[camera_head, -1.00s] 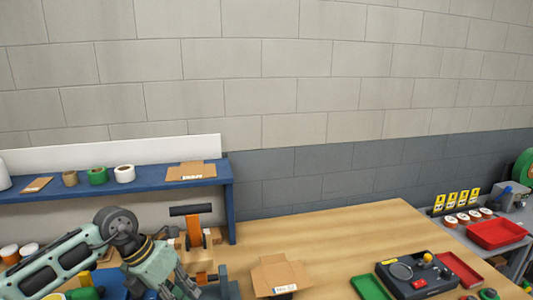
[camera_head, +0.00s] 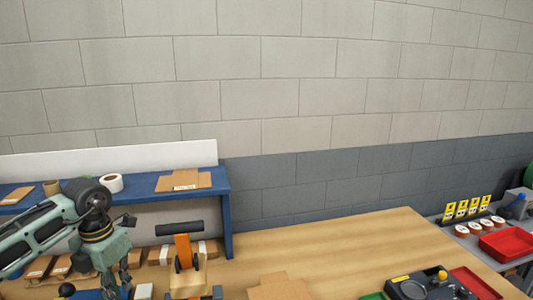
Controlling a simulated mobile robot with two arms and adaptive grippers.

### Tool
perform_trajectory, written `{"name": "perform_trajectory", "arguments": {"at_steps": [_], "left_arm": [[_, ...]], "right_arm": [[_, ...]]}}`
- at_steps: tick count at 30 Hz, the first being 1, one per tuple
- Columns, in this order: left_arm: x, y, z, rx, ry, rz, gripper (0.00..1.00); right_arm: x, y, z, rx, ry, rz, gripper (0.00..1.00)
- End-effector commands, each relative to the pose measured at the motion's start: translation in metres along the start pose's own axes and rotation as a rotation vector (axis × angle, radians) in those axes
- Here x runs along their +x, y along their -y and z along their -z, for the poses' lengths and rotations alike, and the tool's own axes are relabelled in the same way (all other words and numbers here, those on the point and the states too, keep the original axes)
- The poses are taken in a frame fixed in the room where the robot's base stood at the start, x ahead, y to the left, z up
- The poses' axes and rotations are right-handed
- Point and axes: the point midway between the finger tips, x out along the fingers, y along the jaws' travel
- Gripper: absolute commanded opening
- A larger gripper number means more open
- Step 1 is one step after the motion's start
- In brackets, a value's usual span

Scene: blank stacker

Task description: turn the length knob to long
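A dark control box (camera_head: 418,287) lies at the lower right of the table, partly cut off by the bottom edge. I cannot tell which control is the length knob or where one points. My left gripper (camera_head: 115,288) hangs down at the lower left, in front of the blue shelf and far left of the control box. Its fingertips are at the bottom edge, too unclear to tell open from shut. My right gripper is not in view.
A blue shelf (camera_head: 226,215) holds tape rolls and flat cartons. An orange device with a black bar (camera_head: 180,229) stands just right of my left gripper. A cardboard piece (camera_head: 280,288) lies mid-table. Red trays (camera_head: 505,244) are at right. The wooden table's middle (camera_head: 330,250) is clear.

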Motion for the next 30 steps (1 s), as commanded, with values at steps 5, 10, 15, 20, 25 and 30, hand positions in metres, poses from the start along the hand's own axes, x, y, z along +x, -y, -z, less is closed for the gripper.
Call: {"name": "perform_trajectory", "arguments": {"at_steps": [5,10,15,20,25,30], "left_arm": [[0.029,0.0,0.0,0.001,-0.001,0.0,0.0],[0.047,0.0,0.0,0.001,0.001,0.0,0.0],[0.054,0.0,0.0,0.001,-0.001,0.0,0.0],[0.056,0.0,0.001,0.001,-0.006,0.0,0.0],[0.057,0.0,0.002,0.001,-0.01,0.0,0.0],[0.058,0.0,0.004,0.0,-0.012,-0.001,0.0]], "right_arm": [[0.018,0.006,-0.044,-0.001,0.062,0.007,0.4],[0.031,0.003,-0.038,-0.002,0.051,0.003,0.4],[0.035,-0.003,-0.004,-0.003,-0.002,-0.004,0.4],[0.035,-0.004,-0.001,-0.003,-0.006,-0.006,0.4],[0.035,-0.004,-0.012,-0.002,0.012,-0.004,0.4],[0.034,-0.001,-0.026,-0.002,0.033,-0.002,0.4]]}}
